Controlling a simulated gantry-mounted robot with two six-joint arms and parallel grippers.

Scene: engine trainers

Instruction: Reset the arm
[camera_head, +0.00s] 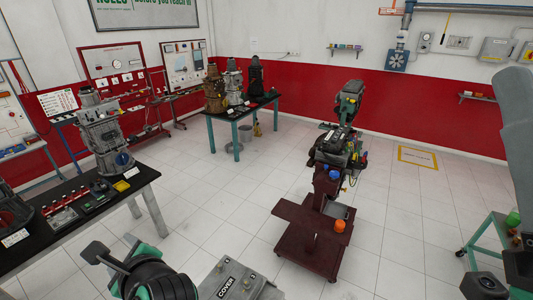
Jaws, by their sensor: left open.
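My left gripper (118,262) is at the bottom left in the head view, dark with a green-banded wrist behind it. Its jaws are open and I see nothing between them. It is over the floor, in front of the black-topped bench. A pale grey part of my right arm (518,140) rises along the right edge.
A bench (75,225) with trainer units stands at left. An engine on a dark red stand (308,245) is at centre right. A green-framed cart (480,245) is at right. Tiled floor lies between.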

